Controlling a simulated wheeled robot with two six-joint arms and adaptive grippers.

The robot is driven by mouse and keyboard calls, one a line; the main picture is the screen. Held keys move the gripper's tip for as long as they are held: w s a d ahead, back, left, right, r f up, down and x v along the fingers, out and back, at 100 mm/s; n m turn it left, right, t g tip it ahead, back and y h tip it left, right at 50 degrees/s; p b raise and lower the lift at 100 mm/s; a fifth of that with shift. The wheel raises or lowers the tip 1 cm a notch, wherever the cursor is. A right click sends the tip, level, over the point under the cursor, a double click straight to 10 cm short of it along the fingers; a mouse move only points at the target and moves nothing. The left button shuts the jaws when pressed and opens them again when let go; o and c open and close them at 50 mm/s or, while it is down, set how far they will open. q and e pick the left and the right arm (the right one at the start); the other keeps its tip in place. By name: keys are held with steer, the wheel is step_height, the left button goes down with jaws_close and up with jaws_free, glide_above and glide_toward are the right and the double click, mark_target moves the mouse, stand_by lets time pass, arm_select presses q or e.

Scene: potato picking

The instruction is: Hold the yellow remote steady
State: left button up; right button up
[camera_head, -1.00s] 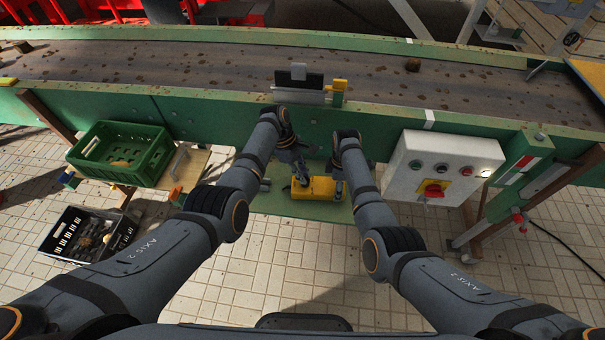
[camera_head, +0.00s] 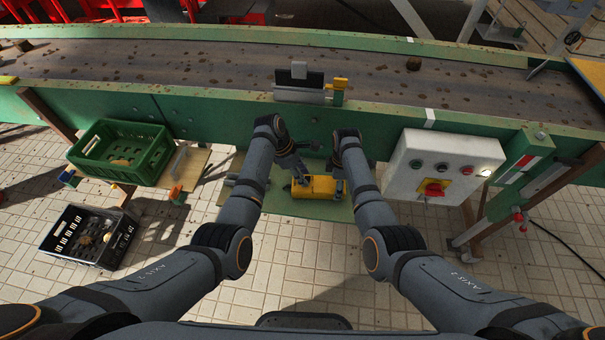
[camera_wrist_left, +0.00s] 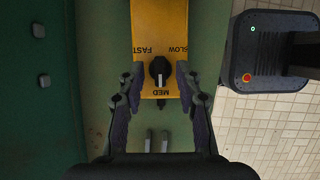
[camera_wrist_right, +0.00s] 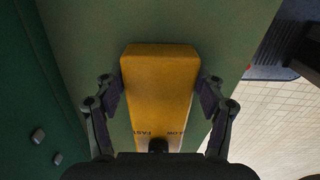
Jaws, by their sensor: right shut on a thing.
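The yellow remote (camera_head: 318,187) is a long yellow box on the green shelf (camera_head: 280,207) below the conveyor. The left wrist view shows its black dial (camera_wrist_left: 160,69) with FAST, SLOW and MED labels. My right gripper (camera_wrist_right: 161,92) is shut on the remote, one finger at each long side. My left gripper (camera_wrist_left: 158,85) is open at the dial end, its fingers on either side of the dial with gaps between. In the head view my forearms partly hide both grippers.
A grey control box (camera_head: 444,160) with buttons and a red switch stands to the right. A green crate (camera_head: 150,172) and a black crate (camera_head: 62,232) are at left.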

arm_select(q)
steer(key=v, duration=1.2)
arm_select(e)
steer(key=o, duration=1.6)
